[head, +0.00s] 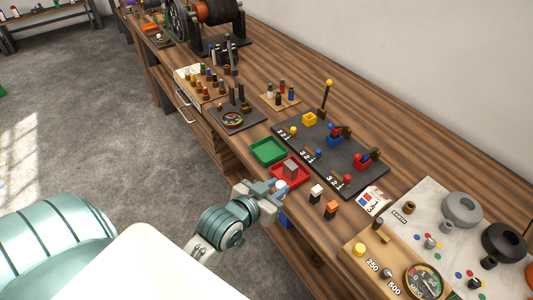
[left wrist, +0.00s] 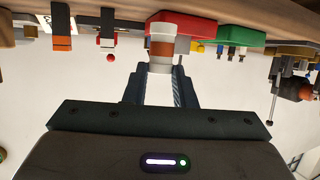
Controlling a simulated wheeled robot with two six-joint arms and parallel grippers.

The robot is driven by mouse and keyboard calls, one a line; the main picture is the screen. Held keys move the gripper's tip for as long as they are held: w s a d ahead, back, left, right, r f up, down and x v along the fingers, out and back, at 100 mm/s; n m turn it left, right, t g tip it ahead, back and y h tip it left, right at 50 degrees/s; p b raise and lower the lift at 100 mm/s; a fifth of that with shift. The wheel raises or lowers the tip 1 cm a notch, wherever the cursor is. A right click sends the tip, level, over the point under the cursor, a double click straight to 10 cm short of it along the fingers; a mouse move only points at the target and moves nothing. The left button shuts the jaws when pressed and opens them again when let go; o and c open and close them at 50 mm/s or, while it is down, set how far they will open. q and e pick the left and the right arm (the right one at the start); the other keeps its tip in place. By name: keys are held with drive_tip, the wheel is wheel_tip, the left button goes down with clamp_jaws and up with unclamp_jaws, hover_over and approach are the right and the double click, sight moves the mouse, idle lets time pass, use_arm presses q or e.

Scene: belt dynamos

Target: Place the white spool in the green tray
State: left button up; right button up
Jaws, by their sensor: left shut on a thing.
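The white spool (head: 281,184) is at the tip of my left gripper (head: 276,189), near the front edge of the bench. In the left wrist view the spool (left wrist: 162,31) shows white ends and a brown-orange middle, between the two fingers of my left gripper (left wrist: 161,82), which is shut on it. The green tray (head: 268,151) lies beyond the gripper, with its floor looking empty. It also shows in the left wrist view (left wrist: 240,36). The spool is apart from the green tray. My right gripper is not in view.
A red tray (head: 290,171) with a grey-brown block in it lies between the gripper and green tray. A white-topped block (head: 317,190) and an orange-topped block (head: 332,207) stand to the right. A black board (head: 330,155) with pegs lies behind.

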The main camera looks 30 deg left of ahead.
use_arm(q)
drive_tip(key=a+r+m+h+b, duration=0.1)
drive_tip(key=a+r+b, duration=0.1)
drive_tip(key=m+h, duration=0.1)
hover_over(263, 156)
drive_tip(key=shift+s+d, duration=0.3)
drive_tip(key=shift+s, duration=0.15)
drive_tip(key=shift+w+a, duration=0.2)
drive_tip(key=shift+w, duration=0.1)
drive_tip(key=shift+w+a+f, duration=0.1)
drive_tip(key=shift+w+f, duration=0.05)
drive_tip(key=shift+f, duration=0.1)
wheel_tip(263, 156, down, 3)
drive_tip(key=shift+r+p, duration=0.1)
drive_tip(key=shift+p, duration=0.4)
drive_tip(key=shift+f, duration=0.2)
drive_tip(key=shift+f, duration=0.1)
